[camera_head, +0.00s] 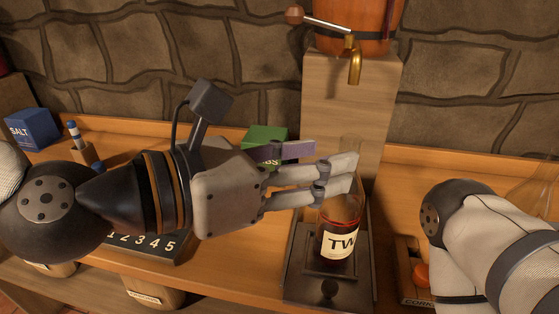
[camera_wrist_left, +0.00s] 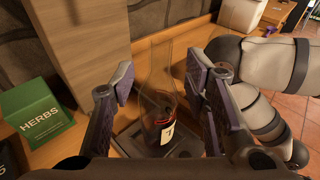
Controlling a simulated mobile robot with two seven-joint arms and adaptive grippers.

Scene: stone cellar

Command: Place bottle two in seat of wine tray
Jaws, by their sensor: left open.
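Bottle two (camera_head: 339,240), clear glass with dark red liquid and a cream label reading "TW", stands upright on the dark wine tray (camera_head: 299,284), below the barrel's tap. Its base appears to be at the tray's raised seat; the exact fit cannot be told. My left gripper (camera_head: 337,174) comes in level from the left, open, with its fingers at the bottle's upper part. In the left wrist view the bottle (camera_wrist_left: 158,105) shows between the two spread fingers (camera_wrist_left: 160,82). The fingers hide part of its upper glass in the head view. My right gripper is out of view.
A brass tap (camera_head: 355,62) on a barrel (camera_head: 362,22) overhangs behind the tray, on a wooden post (camera_head: 345,105). A green herbs box (camera_head: 265,141) is behind my left gripper. A numbered dark board (camera_head: 150,246) is below it. My right arm is right of the tray.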

